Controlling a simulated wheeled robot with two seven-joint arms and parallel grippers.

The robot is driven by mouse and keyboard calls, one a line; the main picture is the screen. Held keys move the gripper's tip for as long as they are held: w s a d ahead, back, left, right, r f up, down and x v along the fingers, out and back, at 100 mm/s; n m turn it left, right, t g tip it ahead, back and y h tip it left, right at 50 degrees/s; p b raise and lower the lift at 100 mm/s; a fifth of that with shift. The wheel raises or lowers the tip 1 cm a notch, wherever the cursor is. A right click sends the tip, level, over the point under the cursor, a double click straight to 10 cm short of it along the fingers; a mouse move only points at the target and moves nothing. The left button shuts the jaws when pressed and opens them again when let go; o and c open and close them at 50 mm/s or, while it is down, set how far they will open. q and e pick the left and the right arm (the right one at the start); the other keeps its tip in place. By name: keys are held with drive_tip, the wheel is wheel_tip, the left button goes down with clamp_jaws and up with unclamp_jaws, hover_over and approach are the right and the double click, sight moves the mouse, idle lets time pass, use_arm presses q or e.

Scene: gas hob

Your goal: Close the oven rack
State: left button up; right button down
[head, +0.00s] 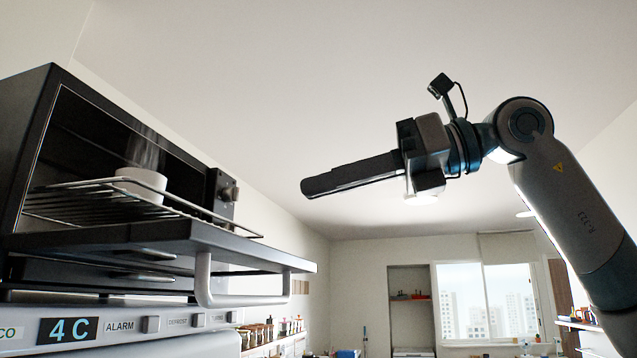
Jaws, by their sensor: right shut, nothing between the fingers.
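The oven (32,140) is a dark box at the left, and its door (190,236) is folded down flat with a pale handle (247,298) hanging below its front edge. The wire rack (75,206) is slid part way out of the oven, above the lowered door. A white round bowl or cup (141,184) sits on the rack near the opening. My right gripper (304,188) is shut and empty, raised in the air to the right of the rack and pointing left, apart from it. My left gripper is not in view.
The oven stands on a white appliance with a lit display (68,330) and buttons. A knob (229,193) is on the oven's right front side. Small jars (265,332) line a counter behind. The air between my right gripper and the rack is clear.

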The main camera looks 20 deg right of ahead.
drive_tip(key=p, duration=0.5)
approach(217, 216)
drive_tip(key=x, duration=0.4)
drive_tip(key=shift+w+a+r, duration=0.1)
drive_tip(key=shift+w+a, duration=0.1)
drive_tip(key=shift+a, duration=0.15)
drive_tip(key=shift+p+x, duration=0.4)
drive_tip(key=shift+x, duration=0.45)
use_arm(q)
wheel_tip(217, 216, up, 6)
